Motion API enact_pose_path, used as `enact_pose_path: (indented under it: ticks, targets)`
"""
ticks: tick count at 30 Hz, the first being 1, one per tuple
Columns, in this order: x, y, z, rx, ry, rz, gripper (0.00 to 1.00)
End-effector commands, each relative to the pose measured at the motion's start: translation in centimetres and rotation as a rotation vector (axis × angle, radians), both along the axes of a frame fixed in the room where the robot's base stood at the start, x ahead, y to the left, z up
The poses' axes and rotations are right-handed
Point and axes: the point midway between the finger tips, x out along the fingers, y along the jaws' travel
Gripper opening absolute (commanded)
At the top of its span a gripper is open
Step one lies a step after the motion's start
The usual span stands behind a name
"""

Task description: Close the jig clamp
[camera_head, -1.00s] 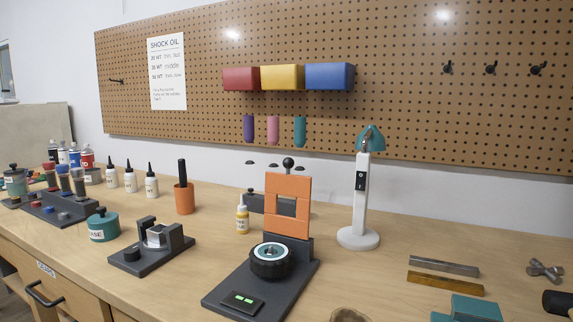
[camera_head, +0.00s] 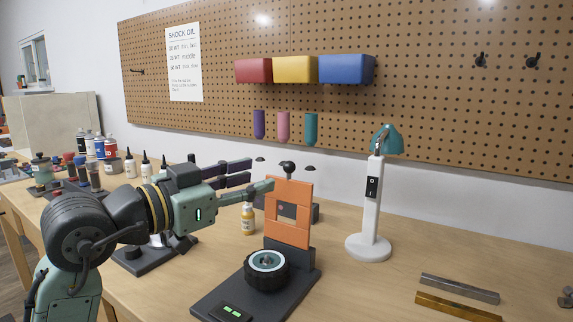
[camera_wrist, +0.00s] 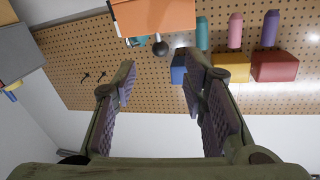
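The jig clamp is an orange frame (camera_head: 288,232) standing upright on a dark base plate (camera_head: 213,300), with a dark round knob (camera_head: 288,166) at its top. A black-tyred wheel (camera_head: 266,270) lies flat on the base in front of the frame. My gripper (camera_head: 262,180) is open and empty, reaching from the left toward the top of the frame. In the wrist view, which looks upside down, the orange frame (camera_wrist: 155,15) and its knob (camera_wrist: 160,47) appear beyond the gap between my fingers (camera_wrist: 160,68). The knob is not between the pads.
A white lamp (camera_head: 372,215) with a teal head stands right of the jig. Metal bars (camera_head: 460,288) lie on the right. The bench between lamp and bars is clear. Pegboard bins (camera_head: 295,69) hang behind.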

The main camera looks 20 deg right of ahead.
Motion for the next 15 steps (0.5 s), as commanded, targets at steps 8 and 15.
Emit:
enact_pose_path:
  ticks: [8, 15]
  targets:
    - [2.3, -4.9, 0.3, -0.001, 0.0, -0.001, 0.39]
    - [3.7, -7.7, 0.2, -0.002, -0.001, 0.001, 0.39]
